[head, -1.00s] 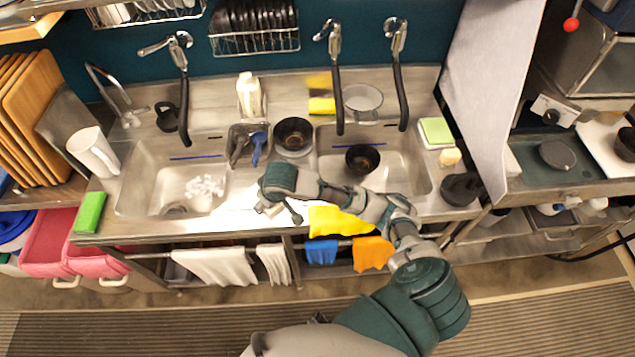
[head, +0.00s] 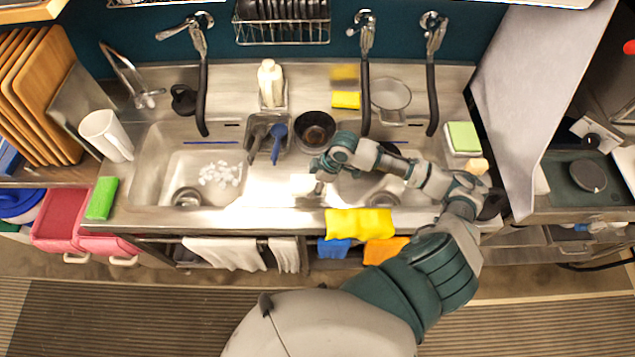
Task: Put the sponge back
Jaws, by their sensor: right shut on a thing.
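My right gripper (head: 316,182) is over the divider between the two sink basins, near the front. It is shut on a small pale block (head: 302,185), mostly washed out by glare; I cannot tell whether this is a sponge. A green sponge (head: 102,198) lies on the counter's front left corner. A yellow sponge (head: 346,100) lies at the back by the wall. A green-topped sponge (head: 463,136) sits in a white holder at the right of the sink. My left gripper is out of view.
The left basin (head: 150,180) holds scattered white bits. A black bowl (head: 315,127) and a tray with dark and blue utensils (head: 268,137) stand behind the gripper. Three black-hosed taps rise at the back. A yellow cloth (head: 360,222) hangs over the front edge.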

